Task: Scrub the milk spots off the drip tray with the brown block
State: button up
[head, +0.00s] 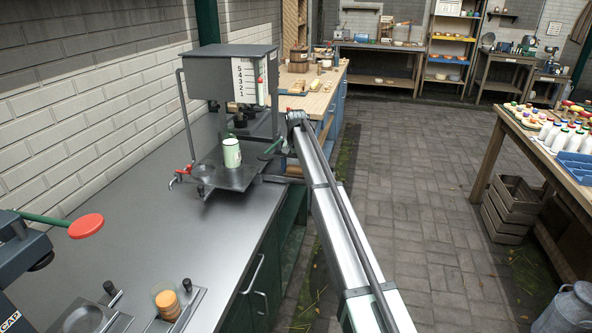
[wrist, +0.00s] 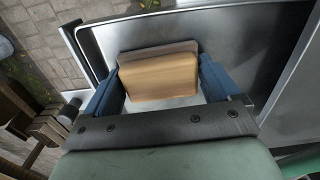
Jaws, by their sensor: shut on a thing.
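In the wrist view my gripper (wrist: 160,86) is shut on the brown block (wrist: 158,77), with one blue finger at each side of it. The block is a light tan-brown box with a greyer strip along its far side. It is over the metal drip tray (wrist: 240,45); I cannot tell whether it touches. A pale patch shows on the tray beside the block's near edge; I cannot tell whether it is milk or glare. No distinct milk spots can be made out. In the head view the tray (head: 232,180) lies under the grey filling machine, and my fingers and the block cannot be made out.
The filling machine (head: 228,75) with its scale stands above the tray. A pale green cylinder (head: 232,153) appears over the tray. A red-handled tap (head: 180,175) is at the tray's left. The stone floor lies to the right.

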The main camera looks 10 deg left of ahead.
jog(key=shift+w, duration=3.2)
notch_tip(320, 180, up, 3)
jog(key=shift+s+f, duration=0.15)
jog(key=shift+f, duration=0.05)
notch_tip(320, 180, up, 6)
jog(key=shift+f, duration=0.15)
